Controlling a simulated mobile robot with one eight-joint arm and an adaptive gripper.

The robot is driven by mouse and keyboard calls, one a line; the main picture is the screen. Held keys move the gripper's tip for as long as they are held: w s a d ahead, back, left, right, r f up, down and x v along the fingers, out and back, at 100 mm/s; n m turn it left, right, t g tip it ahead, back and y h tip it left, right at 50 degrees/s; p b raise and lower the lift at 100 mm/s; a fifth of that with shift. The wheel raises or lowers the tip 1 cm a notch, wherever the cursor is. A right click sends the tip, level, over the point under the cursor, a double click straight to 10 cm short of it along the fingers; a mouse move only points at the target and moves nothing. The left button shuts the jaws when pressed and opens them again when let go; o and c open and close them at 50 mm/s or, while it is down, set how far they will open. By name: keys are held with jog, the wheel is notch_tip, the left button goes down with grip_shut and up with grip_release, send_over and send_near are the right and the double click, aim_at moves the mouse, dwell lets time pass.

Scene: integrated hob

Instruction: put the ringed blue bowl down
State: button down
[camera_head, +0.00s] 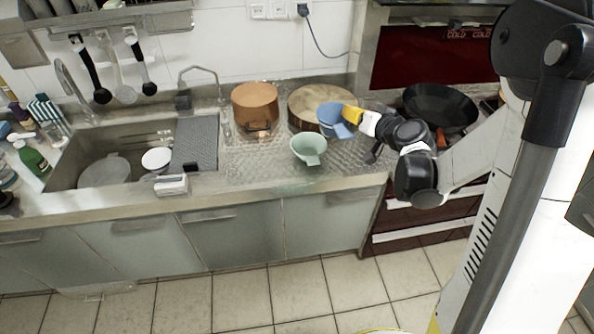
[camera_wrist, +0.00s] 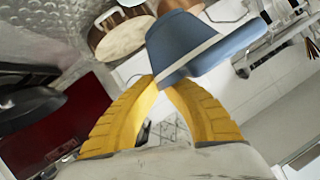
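The blue bowl (camera_head: 329,113) is at the right front of the round wooden board in the head view; no separate ring shows on it. My gripper (camera_head: 349,115) reaches in from the right, its yellow fingers at the bowl's right side. In the wrist view the yellow fingers (camera_wrist: 162,82) meet at the lower edge of the blue bowl (camera_wrist: 185,42) and are shut on it. The bowl looks held clear of the counter, but its exact height and any contact below cannot be told.
A pale green bowl (camera_head: 309,147) stands just left and in front. A copper pot (camera_head: 255,104) and the wooden board (camera_head: 306,97) are behind. A black pan (camera_head: 440,105) sits on the hob at right. Left of the green bowl, the clear counter (camera_head: 250,170) runs to the sink (camera_head: 75,145).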

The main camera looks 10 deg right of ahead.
jog(key=w+d+f+b, duration=0.1)
jog(key=w+d+f, duration=0.4)
jog(key=f, duration=0.1)
jog(key=b, duration=0.5)
send_over(321, 147)
notch_tip(321, 147, down, 7)
jog(key=shift+m+h, duration=0.4)
notch_tip(321, 147, down, 4)
jog(key=shift+f+b, duration=0.2)
jog(key=shift+b, duration=1)
jog(key=shift+r, duration=0.1)
jog(key=shift+f, duration=0.5)
jog(key=shift+f, duration=0.15)
